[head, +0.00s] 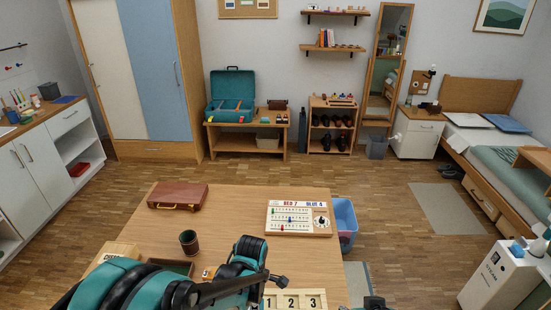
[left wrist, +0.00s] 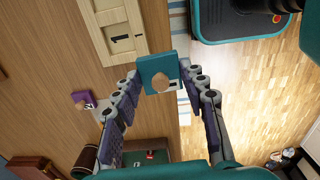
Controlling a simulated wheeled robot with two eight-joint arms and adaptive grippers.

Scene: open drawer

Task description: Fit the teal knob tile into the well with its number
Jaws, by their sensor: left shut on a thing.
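The teal knob tile (left wrist: 151,71) is between the fingertips of my left gripper (left wrist: 163,76) in the left wrist view. Its round wooden knob faces the camera, and the printed number is mostly hidden. The pale wooden board with numbered wells (left wrist: 104,17) lies above and left of the tile in that view, apart from it in the picture. In the head view the board (head: 295,292) shows 1, 2 and 3 at the bottom edge, its lower part cut off. My left arm partly covers the table beside it. My right gripper is not seen.
A purple knob tile (left wrist: 91,98) lies on the table. The wooden table (head: 237,215) also holds a dark cup (head: 189,242), a red-brown case (head: 178,196), a scoreboard (head: 299,218) and a box (head: 115,251) at left. A blue bin (head: 345,222) stands beyond the right edge.

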